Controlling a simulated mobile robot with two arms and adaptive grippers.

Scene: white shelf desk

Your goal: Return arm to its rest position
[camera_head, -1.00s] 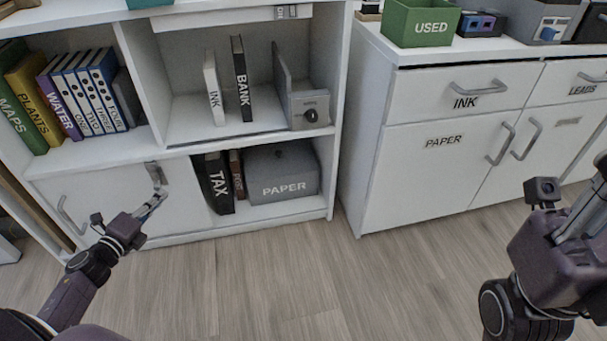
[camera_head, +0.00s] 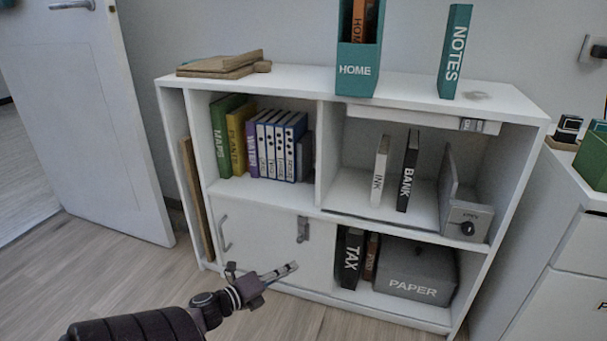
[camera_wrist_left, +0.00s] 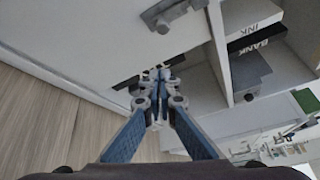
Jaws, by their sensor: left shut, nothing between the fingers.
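My left gripper (camera_head: 288,269) is shut and empty, in front of the lower part of the white shelf desk (camera_head: 400,88). It points right, apart from the white sliding door (camera_head: 265,246). In the left wrist view its closed fingertips (camera_wrist_left: 157,74) have nothing between them. The door covers the lower left compartment, and it has a bar handle (camera_head: 224,233) on the left and a metal handle (camera_head: 303,229) on the right. My right gripper is out of view.
Upper compartments hold several binders (camera_head: 270,145) and the INK (camera_head: 380,170) and BANK (camera_head: 408,170) books. The lower right one holds TAX (camera_head: 351,258) and a grey PAPER box (camera_head: 420,273). A room door (camera_head: 85,120) stands at left. Wooden floor (camera_head: 100,270) is clear.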

